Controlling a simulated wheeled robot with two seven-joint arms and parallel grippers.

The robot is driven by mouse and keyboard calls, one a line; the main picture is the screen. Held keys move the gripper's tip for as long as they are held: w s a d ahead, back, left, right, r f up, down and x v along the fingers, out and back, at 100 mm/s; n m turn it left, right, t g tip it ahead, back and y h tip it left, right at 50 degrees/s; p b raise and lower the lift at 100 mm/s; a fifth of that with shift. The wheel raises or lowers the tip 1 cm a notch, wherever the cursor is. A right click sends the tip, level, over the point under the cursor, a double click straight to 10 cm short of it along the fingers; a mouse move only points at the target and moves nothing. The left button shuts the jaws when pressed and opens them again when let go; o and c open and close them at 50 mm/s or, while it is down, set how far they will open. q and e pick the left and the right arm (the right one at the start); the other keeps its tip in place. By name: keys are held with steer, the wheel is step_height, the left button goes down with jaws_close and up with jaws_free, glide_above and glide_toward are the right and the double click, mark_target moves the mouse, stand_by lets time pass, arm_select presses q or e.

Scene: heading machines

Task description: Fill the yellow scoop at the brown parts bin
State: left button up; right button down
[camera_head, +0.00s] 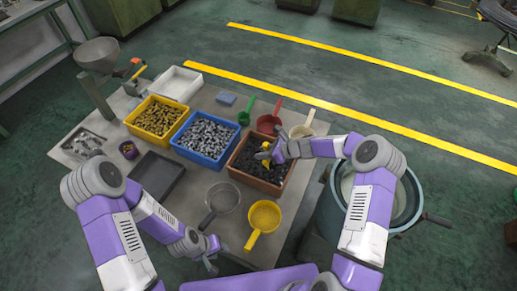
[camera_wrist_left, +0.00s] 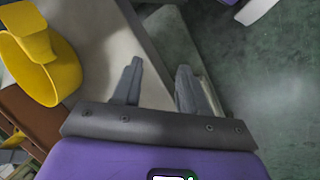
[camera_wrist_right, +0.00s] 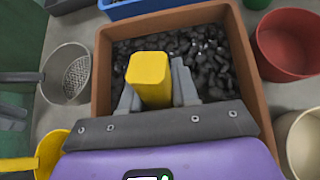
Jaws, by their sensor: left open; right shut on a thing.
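The brown parts bin (camera_head: 273,184) is full of dark small parts and stands at the right of the bin row. My right gripper (camera_head: 274,154) is over this bin, shut on the yellow scoop (camera_head: 266,147). In the right wrist view the scoop's yellow handle (camera_wrist_right: 148,75) stands between the fingers, above the dark parts; its bowl is hidden, so I cannot tell what it holds. The brown bin's rim also shows there (camera_wrist_right: 101,75). My left gripper (camera_head: 211,262) is open and empty at the table's front edge; its spread fingers show in the left wrist view (camera_wrist_left: 157,75).
Blue (camera_head: 205,136) and yellow (camera_head: 156,117) bins stand left. Red (camera_head: 268,124) and green (camera_head: 245,117) scoops lie behind. A teal drum (camera_head: 405,205) stands right.

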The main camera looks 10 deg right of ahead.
steer(key=f+g+h+p, duration=0.1)
steer(key=a+f+g+h+p, duration=0.1)
steer(key=h+p, duration=0.1)
steer(key=w+f+g+h+p, duration=0.1)
steer(key=g+p, duration=0.1)
steer(key=shift+w+a+h, duration=0.1)
steer(key=shift+a+h, duration=0.2)
steer(key=shift+h, duration=0.1)
step_height(320, 180, up, 11)
steer(key=w+a+g+h+p, duration=0.1)
steer(key=p, duration=0.3)
steer(key=shift+m+g+h, duration=0.3)
steer(key=shift+m, duration=0.1)
stand_by(0.3)
